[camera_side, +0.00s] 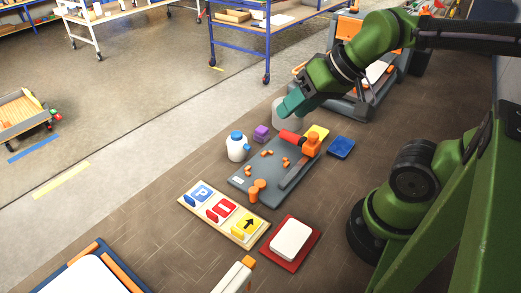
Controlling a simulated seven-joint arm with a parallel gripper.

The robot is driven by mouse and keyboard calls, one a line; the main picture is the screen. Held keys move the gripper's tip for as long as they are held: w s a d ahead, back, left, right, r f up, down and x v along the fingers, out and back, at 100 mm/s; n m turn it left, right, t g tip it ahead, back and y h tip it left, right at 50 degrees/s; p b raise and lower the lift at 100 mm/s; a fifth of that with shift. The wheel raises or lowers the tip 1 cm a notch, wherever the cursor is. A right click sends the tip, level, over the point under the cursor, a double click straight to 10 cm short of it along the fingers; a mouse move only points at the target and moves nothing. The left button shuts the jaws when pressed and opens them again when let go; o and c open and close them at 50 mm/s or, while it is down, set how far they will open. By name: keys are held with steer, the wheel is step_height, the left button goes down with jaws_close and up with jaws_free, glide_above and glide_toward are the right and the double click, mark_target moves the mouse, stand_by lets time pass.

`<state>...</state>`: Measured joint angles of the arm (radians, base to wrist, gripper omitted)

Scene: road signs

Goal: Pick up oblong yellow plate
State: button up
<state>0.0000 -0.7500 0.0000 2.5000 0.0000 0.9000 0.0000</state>
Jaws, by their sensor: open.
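A yellow plate (318,132) lies at the far right end of the grey board, partly hidden behind an orange block. Another yellow piece, a sign with a black arrow (248,224), sits at the right end of a wooden sign board (262,236). I cannot tell which one is the oblong yellow plate. The sign board also holds a blue P sign (200,194) and a red sign (220,210). My gripper (284,113) is the teal end of the green arm. It is open, above the far end of the grey board, up and left of the yellow plate. Its fingers show poorly.
The grey board (240,184) carries several orange pieces, an orange block (311,147) and a red cylinder (291,137). A white jug (237,149), purple block (261,132), blue tray (341,148) and red tray (312,252) stand around it.

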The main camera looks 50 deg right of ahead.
steer(key=o, duration=0.6)
steer(key=shift+o, duration=0.2)
steer(key=m+g+h, duration=0.2)
steer(key=m+g, duration=0.5)
steer(key=m, duration=0.7)
glide_above(316, 130)
steer(key=s+a, duration=0.1)
steer(key=a, duration=0.1)
step_height(316, 130, down, 8)
steer(key=r, duration=0.1)
step_height(316, 130, down, 12)
steer(key=shift+s+a+r, duration=0.1)
steer(key=shift+s+r, duration=0.05)
steer(key=shift+w+f, duration=0.2)
steer(key=shift+f, duration=2.55)
